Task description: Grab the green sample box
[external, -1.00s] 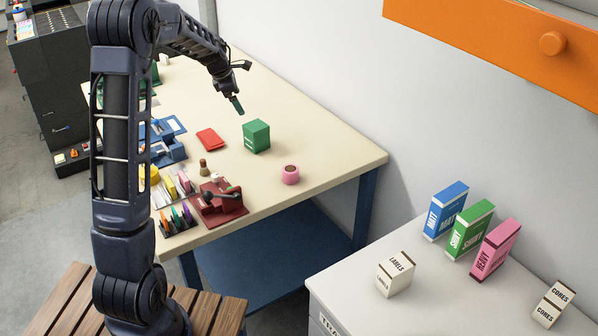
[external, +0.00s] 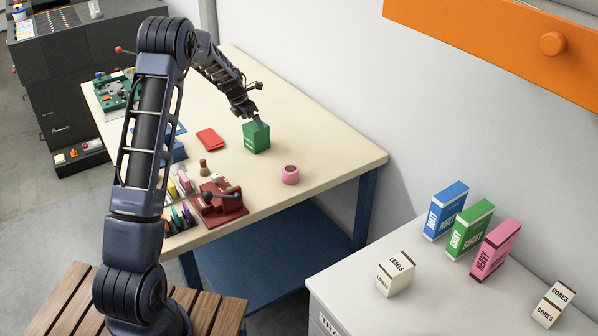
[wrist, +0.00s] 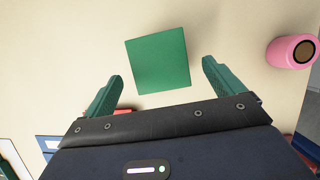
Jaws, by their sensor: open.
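The green sample box (external: 257,138) stands upright on the cream table, with pale lettering low on its front. In the wrist view its plain green top (wrist: 158,60) lies just beyond and between my two green fingertips. My gripper (external: 258,118) is over the box's top in the external view, pointing down. In the wrist view my gripper (wrist: 160,73) is open, with a finger to each side of the box and a gap on both sides. It holds nothing. Whether the fingertips are below the box's top edge I cannot tell.
A red flat item (external: 210,139) lies to the left. A small brown-topped stamp (external: 203,167) and a dark red device (external: 219,203) stand nearer. Table behind the box is clear.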

